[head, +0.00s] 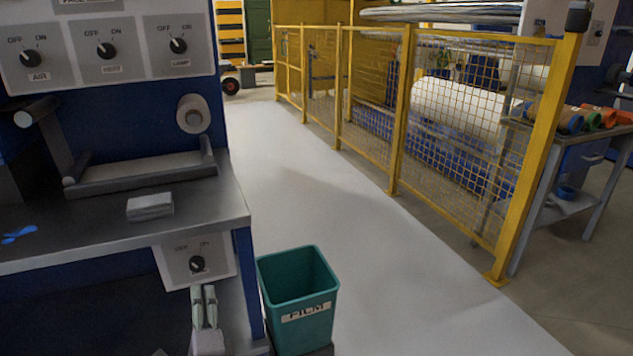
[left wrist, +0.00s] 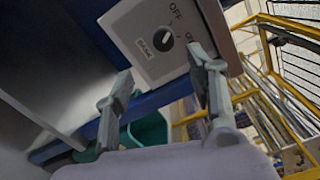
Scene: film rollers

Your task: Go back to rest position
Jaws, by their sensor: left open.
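My left gripper (head: 204,294) is at the bottom of the head view, below a small switch panel (head: 170,262) with a black knob (head: 197,264) on the bench front. Its two fingers point up. In the left wrist view the left gripper (left wrist: 163,64) has its fingers spread apart with nothing between them. The same knob (left wrist: 163,40) is beyond the fingertips, on its white panel (left wrist: 140,18) marked OFF and ON. The gripper looks clear of the knob. I cannot tell which mark the knob points to. My right gripper is not in view.
The grey bench (head: 90,229) edge is above my left gripper. A teal FILM bin (head: 306,318) stands just right of it and shows behind the fingers in the left wrist view. A pale walkway (head: 290,180) is clear up to the yellow mesh fence (head: 365,110).

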